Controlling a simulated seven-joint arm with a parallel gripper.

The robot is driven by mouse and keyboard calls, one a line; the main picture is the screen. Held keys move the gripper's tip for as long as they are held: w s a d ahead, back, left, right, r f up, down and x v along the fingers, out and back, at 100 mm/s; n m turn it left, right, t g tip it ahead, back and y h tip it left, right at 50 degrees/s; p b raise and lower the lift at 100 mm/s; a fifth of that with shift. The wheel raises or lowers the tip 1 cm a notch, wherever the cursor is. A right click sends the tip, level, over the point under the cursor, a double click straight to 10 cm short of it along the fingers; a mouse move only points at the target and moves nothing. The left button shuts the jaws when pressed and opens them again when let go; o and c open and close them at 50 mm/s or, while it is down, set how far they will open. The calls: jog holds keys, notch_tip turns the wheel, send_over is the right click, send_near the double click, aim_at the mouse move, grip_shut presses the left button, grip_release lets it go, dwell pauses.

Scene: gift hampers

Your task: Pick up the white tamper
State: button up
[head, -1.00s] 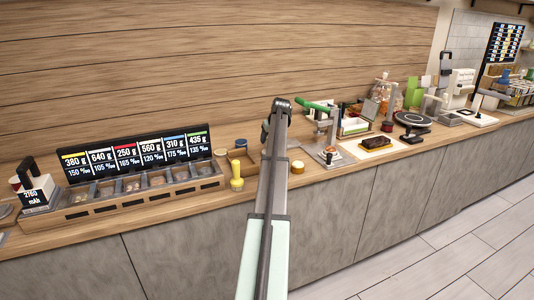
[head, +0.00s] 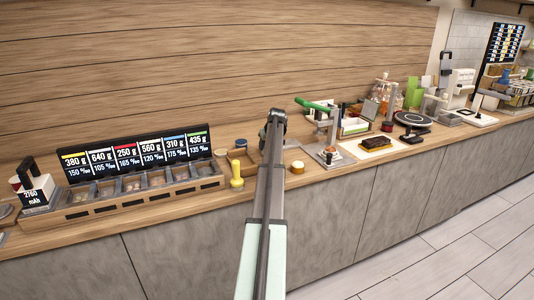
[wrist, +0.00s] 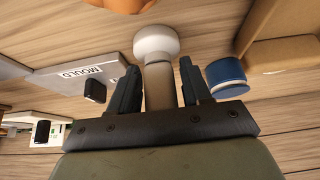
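My gripper (wrist: 160,85) has one dark finger on each side of the shaft. The fingers stand apart, and the gap to the shaft is very narrow; I cannot tell if they touch it. The tamper's lower part is hidden by the gripper body. In the head view my gripper (head: 272,135) is over the counter, seen from behind, and I cannot make out the tamper there.
In the head view, a yellow pestle-like item (head: 237,175) and a green-handled press (head: 325,140) flank my arm on the counter.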

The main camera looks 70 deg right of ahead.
grip_shut()
jog(key=shift+r, duration=0.15)
notch_tip(320, 180, up, 10)
jog(key=shift+f, duration=0.1)
dwell(0.6)
